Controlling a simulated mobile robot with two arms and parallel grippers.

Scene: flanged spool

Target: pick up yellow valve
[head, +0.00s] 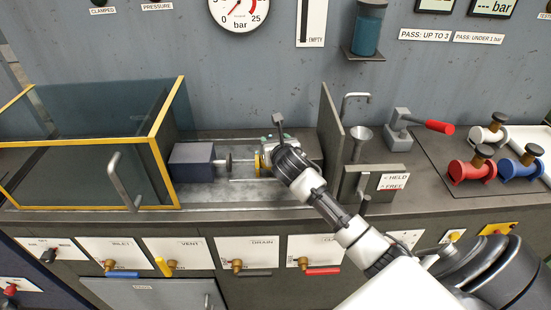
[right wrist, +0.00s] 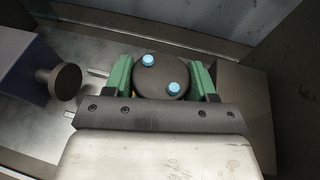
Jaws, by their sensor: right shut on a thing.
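The yellow valve (head: 259,163) sits in the test bay on the bench, mostly hidden behind my right gripper (head: 272,148); a yellow flange edge shows. In the right wrist view, the green fingers of my right gripper (right wrist: 161,80) are shut on either side of the valve's dark round knob (right wrist: 157,69), which has two light blue dots. Only slivers of yellow show below the knob there. I cannot tell whether the valve touches the bay floor. My left gripper is not in view.
A dark block with a round-ended rod (head: 222,165) stands left of the valve. An open yellow-framed glass guard (head: 155,140) is further left, and a grey wall (head: 331,125) closes the bay's right. Red (head: 470,168), blue (head: 520,165) and white (head: 488,134) valves stand on a dark mat.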

